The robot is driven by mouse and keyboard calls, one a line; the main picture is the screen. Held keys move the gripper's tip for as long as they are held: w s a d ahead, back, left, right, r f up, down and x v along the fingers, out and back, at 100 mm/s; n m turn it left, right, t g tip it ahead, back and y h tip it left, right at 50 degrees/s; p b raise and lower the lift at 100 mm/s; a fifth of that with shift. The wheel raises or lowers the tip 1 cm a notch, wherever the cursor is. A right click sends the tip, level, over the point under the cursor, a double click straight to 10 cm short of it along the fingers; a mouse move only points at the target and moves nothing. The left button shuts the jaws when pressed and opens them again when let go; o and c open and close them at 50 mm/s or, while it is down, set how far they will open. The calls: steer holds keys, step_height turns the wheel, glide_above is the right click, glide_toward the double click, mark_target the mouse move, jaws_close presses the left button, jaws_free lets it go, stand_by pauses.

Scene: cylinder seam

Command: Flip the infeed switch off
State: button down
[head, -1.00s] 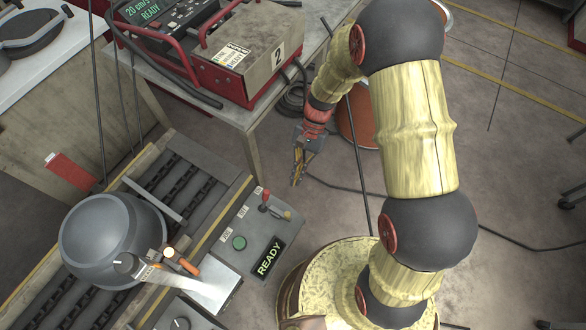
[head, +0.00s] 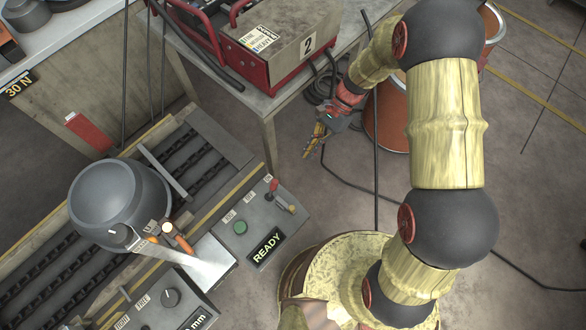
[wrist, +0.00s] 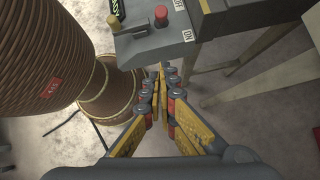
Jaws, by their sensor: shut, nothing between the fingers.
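The control panel (head: 257,222) beside the conveyor carries a red-knobbed lever (head: 273,186) and a yellow-tipped one (head: 291,207). In the wrist view the red knob (wrist: 161,14) stands near ON and OFF labels, with the yellow knob (wrist: 113,22) to its left. I cannot read which is named infeed. My gripper (head: 306,155) is shut and empty, above and to the right of the panel in the head view. In the wrist view the closed fingers (wrist: 160,72) point toward the panel edge below the red knob, apart from it.
A green button (head: 240,228) and a READY display (head: 266,247) share the panel. A grey vessel (head: 118,200) sits on the conveyor (head: 212,135). A table (head: 262,112) with a red-framed machine stands behind, and a reddish-brown drum (head: 388,125) stands behind my gripper. Hanging cables cross the view.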

mark_target(272, 190)
steer(key=s+a+f+b, duration=0.3)
steer(key=s+a+f, duration=0.3)
steer(key=a, duration=0.1)
steer(key=shift+s+a, duration=0.15)
steer(key=shift+s, duration=0.2)
steer(key=shift+r, duration=0.1)
steer(key=shift+s+a+r+t+h+p, duration=0.15)
steer(key=shift+r+t+h+p, duration=0.15)
steer(key=shift+p, duration=0.35)
